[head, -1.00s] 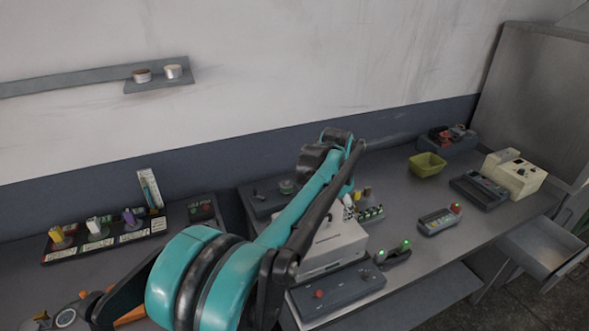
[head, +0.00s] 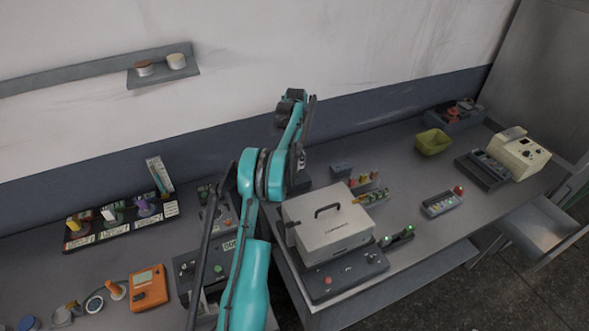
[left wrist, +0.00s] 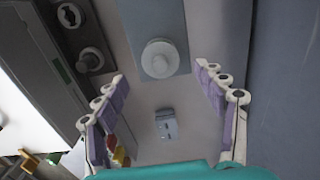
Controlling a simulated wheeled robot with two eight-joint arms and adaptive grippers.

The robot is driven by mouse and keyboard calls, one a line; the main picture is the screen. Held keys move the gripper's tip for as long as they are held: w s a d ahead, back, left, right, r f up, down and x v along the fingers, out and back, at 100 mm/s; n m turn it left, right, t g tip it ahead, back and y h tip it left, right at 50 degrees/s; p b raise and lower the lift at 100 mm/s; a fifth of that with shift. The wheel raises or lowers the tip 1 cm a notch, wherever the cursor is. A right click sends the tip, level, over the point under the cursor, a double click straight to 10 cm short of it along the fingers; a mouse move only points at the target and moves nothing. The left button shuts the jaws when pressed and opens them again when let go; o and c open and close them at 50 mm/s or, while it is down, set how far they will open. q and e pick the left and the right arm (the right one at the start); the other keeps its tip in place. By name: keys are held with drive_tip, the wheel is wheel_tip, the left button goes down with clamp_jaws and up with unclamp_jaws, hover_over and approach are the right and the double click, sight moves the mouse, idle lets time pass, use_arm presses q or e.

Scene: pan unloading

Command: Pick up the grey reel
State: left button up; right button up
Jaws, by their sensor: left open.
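In the left wrist view a round pale grey piece with a raised hub, which looks like the grey reel (left wrist: 160,58), sits on a blue-grey plate (left wrist: 172,14). My left gripper (left wrist: 159,72) is open, its purple-padded fingers on either side of the line to this piece. Nothing is between the fingers; the remaining distance is hard to judge. In the head view my teal left arm reaches to the back of the bench, and it hides the reel and most of the gripper. My right gripper is not in view.
A light grey box with a black handle (head: 328,228) stands right of my arm. A small blue-grey block (left wrist: 167,124) lies below the reel in the wrist view. A black spool tray (head: 120,228) and an orange meter (head: 148,288) are at left. A yellow-green bin (head: 433,142) stands farther right.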

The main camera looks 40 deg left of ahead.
use_arm(q)
drive_tip(key=f, duration=0.4)
drive_tip(key=shift+s+a+f, duration=0.15)
drive_tip(key=shift+a+f, duration=0.05)
drive_tip(key=shift+f, duration=0.15)
drive_tip(key=shift+r, duration=0.1)
drive_tip(key=c, duration=1.3)
drive_tip(key=shift+o, duration=0.2)
